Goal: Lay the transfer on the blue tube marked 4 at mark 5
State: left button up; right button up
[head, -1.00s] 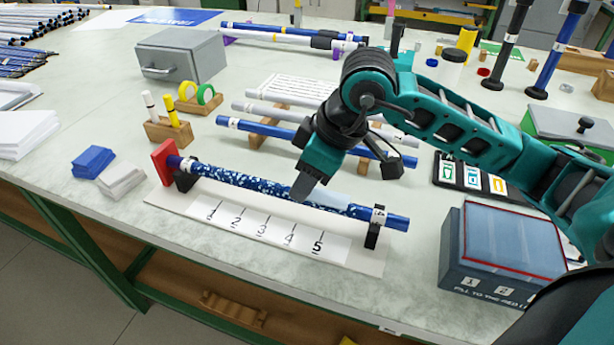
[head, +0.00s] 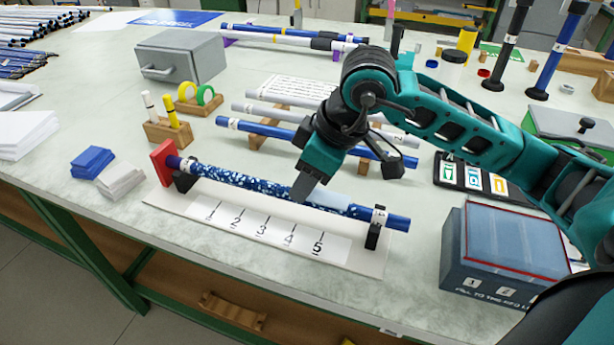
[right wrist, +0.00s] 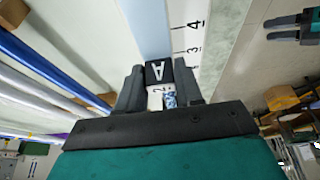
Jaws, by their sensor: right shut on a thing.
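The blue speckled tube marked 4 (head: 240,180) lies in a white jig with marks 1 to 5 (head: 180,203). Its label is near the right end. My right gripper (head: 303,192) is over the tube behind marks 4 and 5. A pale blue strip (head: 332,199), apparently the transfer, runs along the tube rightward from the fingertips. In the right wrist view my right gripper (right wrist: 160,88) is shut on the transfer, at a dark patch with a white letter (right wrist: 157,71). Contact with the tube is unclear. My left gripper (right wrist: 282,28) shows there small, its fingers apart.
A red end stop (head: 162,160) stands at the jig's left end. A dark blue box (head: 470,285) stands to the right. Blue and white blocks (head: 93,160) lie left of the jig. A rack with tubes (head: 262,128) stands behind it. The table's front edge is close.

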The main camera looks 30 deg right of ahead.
dwell(0.3)
jog(key=shift+r+p, duration=1.75)
jog(key=shift+r, duration=1.75)
